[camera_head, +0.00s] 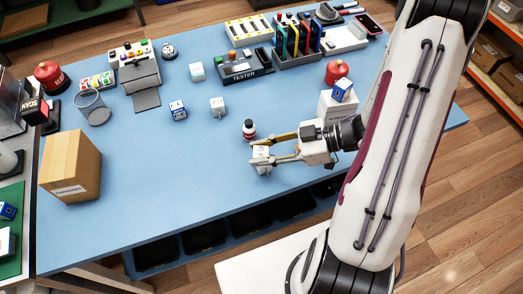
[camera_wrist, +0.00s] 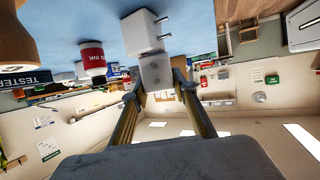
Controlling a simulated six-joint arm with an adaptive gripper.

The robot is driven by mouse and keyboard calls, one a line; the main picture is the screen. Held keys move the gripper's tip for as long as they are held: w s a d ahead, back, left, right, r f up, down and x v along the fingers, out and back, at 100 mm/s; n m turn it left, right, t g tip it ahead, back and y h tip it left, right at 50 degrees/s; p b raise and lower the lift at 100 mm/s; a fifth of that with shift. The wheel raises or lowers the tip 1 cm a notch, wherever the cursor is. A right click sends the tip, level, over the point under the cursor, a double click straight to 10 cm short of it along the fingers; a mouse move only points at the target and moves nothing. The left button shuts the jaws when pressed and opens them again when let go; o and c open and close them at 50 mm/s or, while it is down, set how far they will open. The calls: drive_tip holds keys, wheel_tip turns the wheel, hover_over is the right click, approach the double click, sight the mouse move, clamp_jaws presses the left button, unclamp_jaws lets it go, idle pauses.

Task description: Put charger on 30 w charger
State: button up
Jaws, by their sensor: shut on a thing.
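My gripper (camera_head: 259,158) is low over the front middle of the blue table, its fingers closed around a small white block with dark print (camera_head: 262,152). In the wrist view, which is upside down, a plain whitish block (camera_wrist: 155,72) sits between the fingertips. A white charger with two metal prongs (camera_wrist: 140,35) adjoins it on the table side. I cannot tell whether the two touch or are stacked. Another white charger (camera_head: 218,106) stands apart at the table's middle, with a blue-and-white cube (camera_head: 178,110) to its left. The "30 w" marking is not readable.
A red-labelled ink bottle (camera_head: 249,132) stands close behind my gripper; it also shows in the wrist view (camera_wrist: 92,58). A white box (camera_head: 335,107) bearing a blue-and-white cube is to the right. A cardboard box (camera_head: 70,165) stands left. The tester (camera_head: 246,69) is behind. The left front table is clear.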

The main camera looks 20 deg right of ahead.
drive_tip(key=shift+f, duration=0.1)
drive_tip(key=o, duration=1.1)
drive_tip(key=shift+s+d+r, duration=0.15)
drive_tip(key=shift+d+r, duration=0.15)
drive_tip(key=shift+d, duration=0.1)
drive_tip(key=shift+v, duration=5.55)
